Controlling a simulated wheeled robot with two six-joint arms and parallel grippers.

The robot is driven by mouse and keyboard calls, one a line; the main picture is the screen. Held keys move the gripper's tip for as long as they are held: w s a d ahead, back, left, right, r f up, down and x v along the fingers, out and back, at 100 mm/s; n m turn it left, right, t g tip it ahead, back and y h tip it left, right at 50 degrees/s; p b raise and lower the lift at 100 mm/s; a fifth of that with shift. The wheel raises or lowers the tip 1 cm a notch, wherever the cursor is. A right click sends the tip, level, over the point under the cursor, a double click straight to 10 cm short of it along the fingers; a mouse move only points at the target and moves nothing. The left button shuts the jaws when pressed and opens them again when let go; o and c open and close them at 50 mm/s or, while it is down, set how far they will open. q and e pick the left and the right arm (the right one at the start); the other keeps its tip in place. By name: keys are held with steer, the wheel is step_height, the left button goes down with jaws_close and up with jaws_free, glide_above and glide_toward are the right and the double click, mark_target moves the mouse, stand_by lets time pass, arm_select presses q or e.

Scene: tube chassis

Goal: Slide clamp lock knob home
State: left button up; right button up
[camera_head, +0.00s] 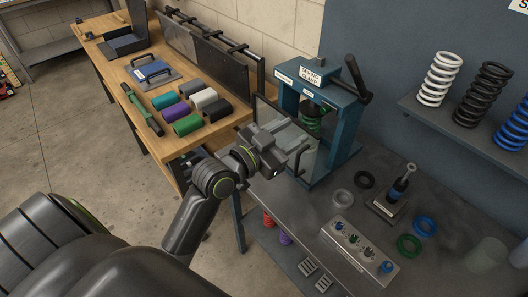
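A blue press-like clamp frame (349,128) with white labels and a sign stands on the dark bench. A green coil spring (312,117) is inside it. A black lever (356,78) rises at its top right. I cannot tell which part is the clamp lock knob. A clear guard panel (268,116) stands at the frame's front left. My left gripper (291,146) is in front of the frame and overlaps the panel in the picture. Whether it touches anything is unclear. Its fingers blend together, and no held object is seen. My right gripper is out of view.
The dark bench holds a small stand (386,207), blue ring (425,224), green ring (409,246) and grey knob box (358,254). A shelf (465,130) with coil springs is at right. A wooden bench (112,72) with coloured cylinders is at left.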

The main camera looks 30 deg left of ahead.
arm_select(q)
steer(key=v, duration=0.7)
steer(key=shift+s+b, duration=0.25)
steer(key=shift+b, duration=0.2)
